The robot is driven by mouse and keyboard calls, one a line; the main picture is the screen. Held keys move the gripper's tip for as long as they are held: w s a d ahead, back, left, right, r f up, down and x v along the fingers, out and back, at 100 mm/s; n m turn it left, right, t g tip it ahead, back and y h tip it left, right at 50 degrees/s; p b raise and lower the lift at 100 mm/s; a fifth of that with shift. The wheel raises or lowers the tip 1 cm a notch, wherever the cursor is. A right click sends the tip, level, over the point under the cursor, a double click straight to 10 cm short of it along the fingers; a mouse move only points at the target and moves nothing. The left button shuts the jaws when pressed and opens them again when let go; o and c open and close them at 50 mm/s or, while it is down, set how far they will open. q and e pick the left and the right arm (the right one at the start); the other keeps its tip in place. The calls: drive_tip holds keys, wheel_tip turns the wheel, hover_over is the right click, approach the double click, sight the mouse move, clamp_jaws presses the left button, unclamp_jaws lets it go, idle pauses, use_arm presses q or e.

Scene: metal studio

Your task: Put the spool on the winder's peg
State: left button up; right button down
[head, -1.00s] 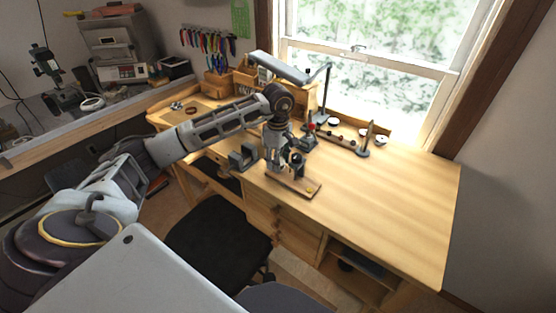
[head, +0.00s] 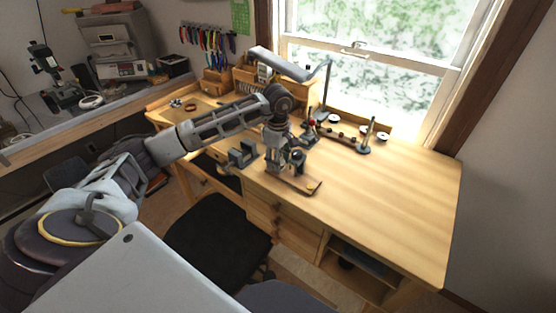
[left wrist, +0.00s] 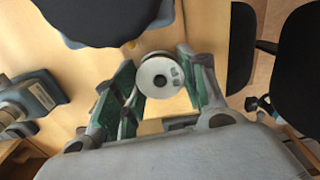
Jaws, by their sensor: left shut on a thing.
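My left gripper (head: 284,167) is at the front edge of the wooden desk, over a low wooden base with grey parts (head: 306,186), which looks like the winder. The spool (left wrist: 158,76) has a pale round face and dark rim. In the left wrist view it sits between the green-padded fingers of my left gripper (left wrist: 160,95), which is shut on it. In the head view the gripper and wrist largely hide the spool. The peg cannot be made out clearly, nor whether the spool touches it. My right gripper is not in view.
A grey vise-like block (head: 243,154) stands left of the gripper. Behind are a lamp (head: 283,63), a small rack (head: 335,136) and a post on a round base (head: 367,138). The desk's right half is clear. A black chair (head: 215,245) stands in front.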

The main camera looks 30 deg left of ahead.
use_arm(q)
drive_tip(key=shift+f, duration=0.2)
idle(0.3)
drive_tip(key=o, duration=1.1)
wheel_tip(320, 180, up, 12)
idle(1.8)
